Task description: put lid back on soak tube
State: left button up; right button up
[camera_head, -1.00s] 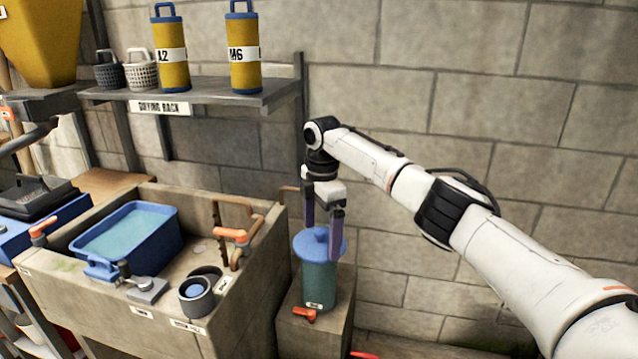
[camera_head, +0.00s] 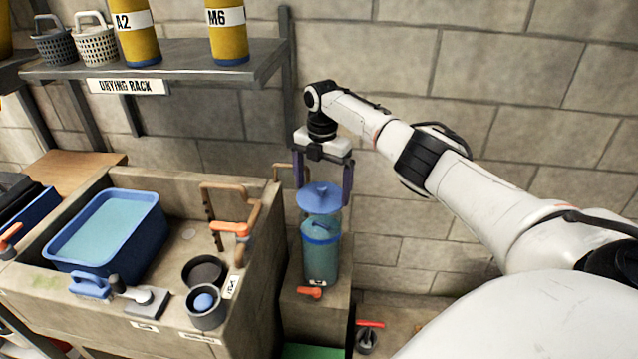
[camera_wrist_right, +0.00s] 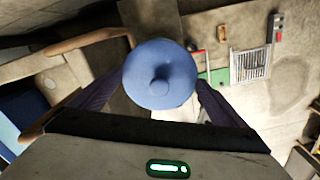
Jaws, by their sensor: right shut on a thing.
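The soak tube (camera_head: 320,262) is a teal cylinder with a blue rim, upright on a stone ledge right of the sink. A blue handle-like loop shows at its top. The lid (camera_head: 320,194) is a round blue disc with a centre knob. My right gripper (camera_head: 322,186) points down and is shut on the lid, one finger at each side. The lid is apart from the tube's rim and shows above it in the head view. In the right wrist view, the lid (camera_wrist_right: 160,75) sits between the fingers and hides the tube. My left gripper is not in view.
The stone sink (camera_head: 215,335) at left holds a blue tub (camera_head: 75,262) and dark round cups. An orange-handled tap (camera_head: 229,228) stands near the tube. The drying rack shelf (camera_head: 160,72) hangs behind at upper left. An orange valve handle (camera_head: 309,292) lies at the tube's foot.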

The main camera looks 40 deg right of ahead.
aim_at(322, 199)
notch_tip(322, 199, down, 3)
jog(key=shift+f+b, duration=0.1)
jog(key=shift+b, duration=1.15)
jog(key=shift+f+b, duration=0.4)
jog(key=shift+f, duration=0.2)
jog(key=shift+w+f, duration=0.1)
jog(key=shift+f, duration=0.3)
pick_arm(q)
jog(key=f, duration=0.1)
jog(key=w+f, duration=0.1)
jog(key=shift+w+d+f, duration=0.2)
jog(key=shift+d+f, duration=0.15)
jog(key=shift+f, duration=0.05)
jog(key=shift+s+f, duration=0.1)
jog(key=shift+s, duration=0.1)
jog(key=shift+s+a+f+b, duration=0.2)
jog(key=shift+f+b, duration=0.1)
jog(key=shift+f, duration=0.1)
pick_arm(e)
jog(key=shift+d, duration=0.1)
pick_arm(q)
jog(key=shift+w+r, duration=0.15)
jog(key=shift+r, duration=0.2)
pick_arm(e)
jog(key=shift+c, duration=0.2)
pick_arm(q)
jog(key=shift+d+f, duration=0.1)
pick_arm(e)
jog(key=shift+f, duration=0.15)
